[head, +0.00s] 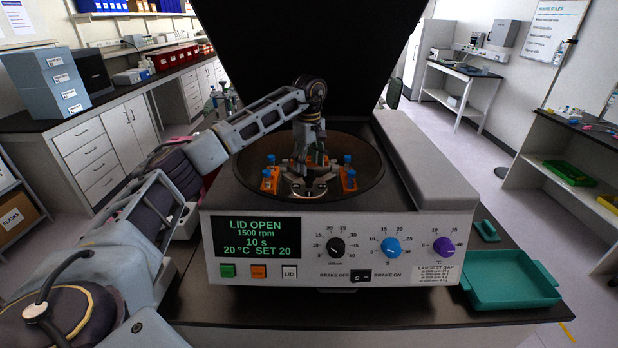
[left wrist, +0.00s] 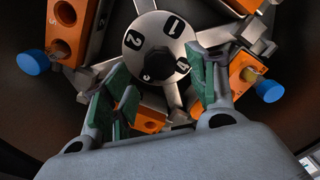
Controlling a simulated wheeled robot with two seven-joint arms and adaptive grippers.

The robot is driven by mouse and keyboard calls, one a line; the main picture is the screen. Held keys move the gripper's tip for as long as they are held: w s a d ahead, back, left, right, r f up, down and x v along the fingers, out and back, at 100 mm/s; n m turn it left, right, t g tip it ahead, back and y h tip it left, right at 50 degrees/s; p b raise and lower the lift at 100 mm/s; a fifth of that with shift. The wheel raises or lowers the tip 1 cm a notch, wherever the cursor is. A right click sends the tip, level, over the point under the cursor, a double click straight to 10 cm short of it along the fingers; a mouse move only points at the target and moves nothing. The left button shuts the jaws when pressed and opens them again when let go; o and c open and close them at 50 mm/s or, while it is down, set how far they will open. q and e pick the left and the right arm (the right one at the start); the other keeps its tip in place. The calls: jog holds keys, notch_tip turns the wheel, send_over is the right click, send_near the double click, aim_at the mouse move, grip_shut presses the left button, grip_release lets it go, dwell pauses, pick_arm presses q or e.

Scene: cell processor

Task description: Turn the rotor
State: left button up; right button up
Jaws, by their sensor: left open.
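The centrifuge (head: 340,225) stands on a bench with its black lid (head: 310,60) raised. In its round bowl sits the rotor (head: 308,187), a metal cross with orange buckets (head: 268,180), some with blue-capped tubes (head: 348,159). In the left wrist view the rotor's round hub (left wrist: 150,45) shows the numbers 1, 2 and 4. My left gripper (head: 310,165) reaches down into the bowl over the rotor's middle. Its green-padded fingers (left wrist: 165,90) are apart, near the hub and the arms. Contact cannot be told. My right gripper is not in view.
The front panel display (head: 254,237) reads LID OPEN, 1500 rpm, 10 s. Knobs and buttons sit beside and below it. A teal tray (head: 510,285) lies right of the centrifuge. The bowl wall (left wrist: 30,110) closely surrounds the rotor, and the raised lid stands behind my arm.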

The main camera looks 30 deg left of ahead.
aim_at(309, 172)
pick_arm(q)
jog(key=shift+f+p, duration=0.5)
jog(key=shift+f, duration=2.45)
grip_shut()
